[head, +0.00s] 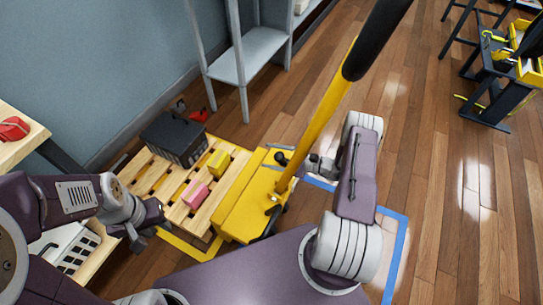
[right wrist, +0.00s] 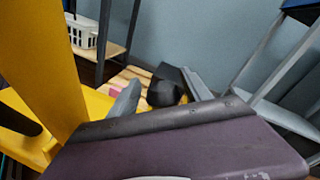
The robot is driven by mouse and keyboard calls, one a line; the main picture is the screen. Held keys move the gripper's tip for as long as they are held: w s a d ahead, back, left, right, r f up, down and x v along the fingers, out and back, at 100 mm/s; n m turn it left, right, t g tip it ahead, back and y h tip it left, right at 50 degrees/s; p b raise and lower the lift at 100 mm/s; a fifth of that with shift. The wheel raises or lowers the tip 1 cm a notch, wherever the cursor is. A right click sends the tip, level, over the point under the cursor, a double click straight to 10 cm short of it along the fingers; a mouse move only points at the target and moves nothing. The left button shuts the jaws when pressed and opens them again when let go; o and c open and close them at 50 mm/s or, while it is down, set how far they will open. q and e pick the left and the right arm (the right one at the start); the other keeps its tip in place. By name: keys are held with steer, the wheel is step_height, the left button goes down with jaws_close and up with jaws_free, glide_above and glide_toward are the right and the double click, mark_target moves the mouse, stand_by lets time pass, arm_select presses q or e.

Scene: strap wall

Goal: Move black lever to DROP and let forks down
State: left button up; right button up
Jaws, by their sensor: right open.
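The yellow pallet jack (head: 240,205) stands in the middle of the head view, its tall yellow handle (head: 322,122) rising to a black grip. The black lever (head: 281,158) has a round knob beside the handle's foot. In the right wrist view the black knob (right wrist: 162,94) shows between my two fingertips; I cannot tell whether they touch it. My right gripper (head: 311,160) is open, just right of the knob in the head view. My left gripper (head: 143,238) hangs left of the pallet, its jaws unclear. The forks are hidden under the wooden pallet (head: 156,175). No DROP marking is readable.
The pallet carries a black box (head: 172,138), a yellow block (head: 217,162) and a pink block (head: 195,194). A grey shelf (head: 250,62) stands behind. Blue tape (head: 398,240) marks the floor right of the jack.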

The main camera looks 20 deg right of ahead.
steer(key=p+v, duration=0.2)
steer(key=v, duration=0.7)
